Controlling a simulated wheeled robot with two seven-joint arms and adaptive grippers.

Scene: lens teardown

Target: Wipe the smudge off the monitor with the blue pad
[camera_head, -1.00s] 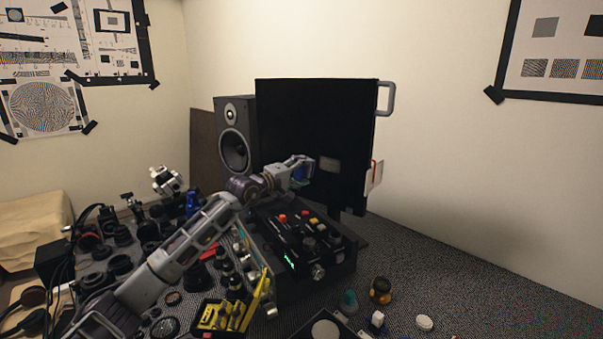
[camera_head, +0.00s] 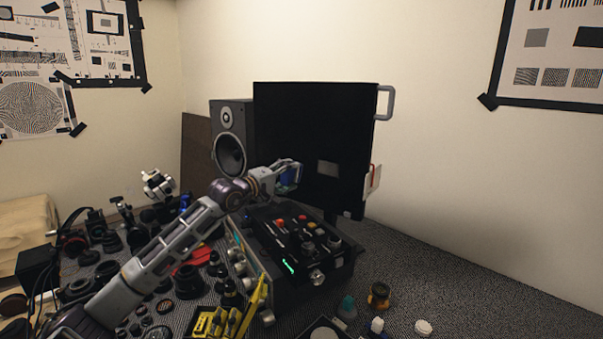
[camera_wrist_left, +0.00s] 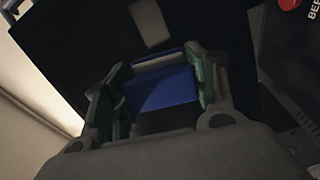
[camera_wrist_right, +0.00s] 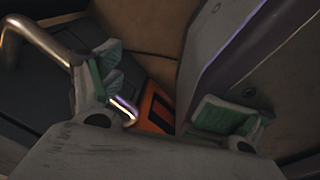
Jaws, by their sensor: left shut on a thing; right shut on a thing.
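The black monitor (camera_head: 300,130) stands upright at the back with a pale grey rectangular smudge (camera_head: 327,169) on its dark face. The smudge also shows at the top of the left wrist view (camera_wrist_left: 151,22). My left gripper (camera_head: 291,172) is shut on the blue pad (camera_head: 287,179), left of the smudge and slightly lower. In the left wrist view the pad (camera_wrist_left: 160,88) sits between both fingers; whether it touches the screen is unclear. My right gripper (camera_wrist_right: 165,100) shows only in its wrist view, its fingers apart, with a metal bar (camera_wrist_right: 122,108) and an orange patch (camera_wrist_right: 155,107) by them.
A speaker (camera_head: 230,140) stands left of the monitor. A black control box (camera_head: 300,250) with knobs and buttons lies below it. Lenses and small parts crowd the left of the table. A grey handle (camera_head: 387,103) juts from the monitor's right edge. The table's right side is mostly clear.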

